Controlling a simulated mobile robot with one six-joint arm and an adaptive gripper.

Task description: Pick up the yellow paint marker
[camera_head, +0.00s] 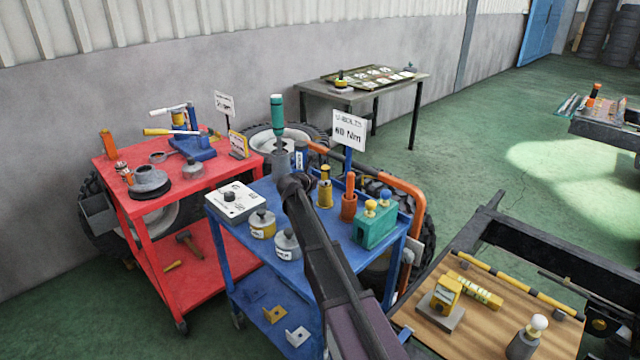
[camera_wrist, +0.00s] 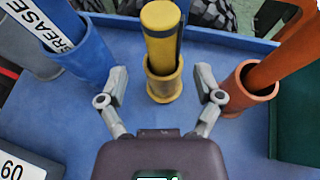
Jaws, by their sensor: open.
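The yellow paint marker (camera_wrist: 161,38) stands upright in a yellow-brass cup (camera_wrist: 163,82) on the blue cart. The marker also shows in the head view (camera_head: 325,173), with its cup (camera_head: 325,195) below it. In the wrist view my gripper (camera_wrist: 162,88) is open and empty. Its two fingers stand apart on the left and right of the cup, at the near side, and do not appear to touch the cup or marker. In the head view my dark arm reaches over the blue cart and the fingers cannot be made out.
A blue holder (camera_wrist: 82,48) with a grease tube stands close on the left. An orange-red holder (camera_wrist: 250,88) with an orange item stands close on the right, with a green block (camera_head: 375,226) beyond. Weights and a white box (camera_head: 238,201) occupy the cart's left side.

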